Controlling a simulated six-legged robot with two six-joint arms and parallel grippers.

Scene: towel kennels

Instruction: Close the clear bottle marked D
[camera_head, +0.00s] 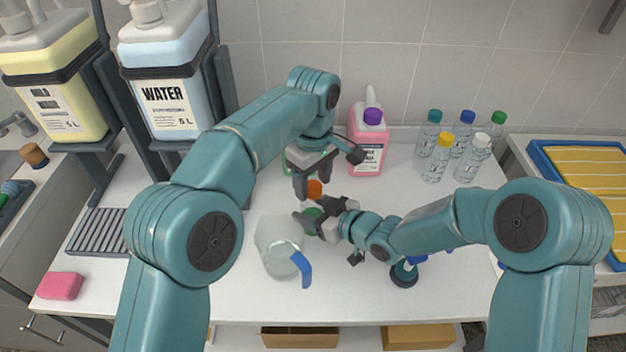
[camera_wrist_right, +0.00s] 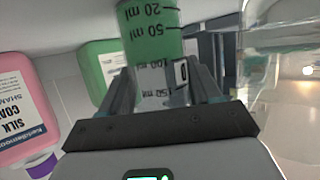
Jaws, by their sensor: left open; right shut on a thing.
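My right gripper (camera_head: 322,215) is shut on a clear, ml-marked bottle with green contents (camera_head: 312,222). It also shows between the fingers in the right wrist view (camera_wrist_right: 152,35), with a partly hidden black mark on a pale label; I cannot read a whole D. My left gripper (camera_head: 313,184) is open and points down just behind and above that bottle. An orange cap (camera_head: 314,190) shows at its fingertips; whether it touches them is unclear. Several clear bottles with coloured caps (camera_head: 436,160) stand at the back right; their marks are too small to read.
A clear jug with a blue handle (camera_head: 278,245) stands close left of the held bottle. A pink shampoo container (camera_head: 368,150) and a green container (camera_wrist_right: 98,65) stand behind. The front counter is mostly clear.

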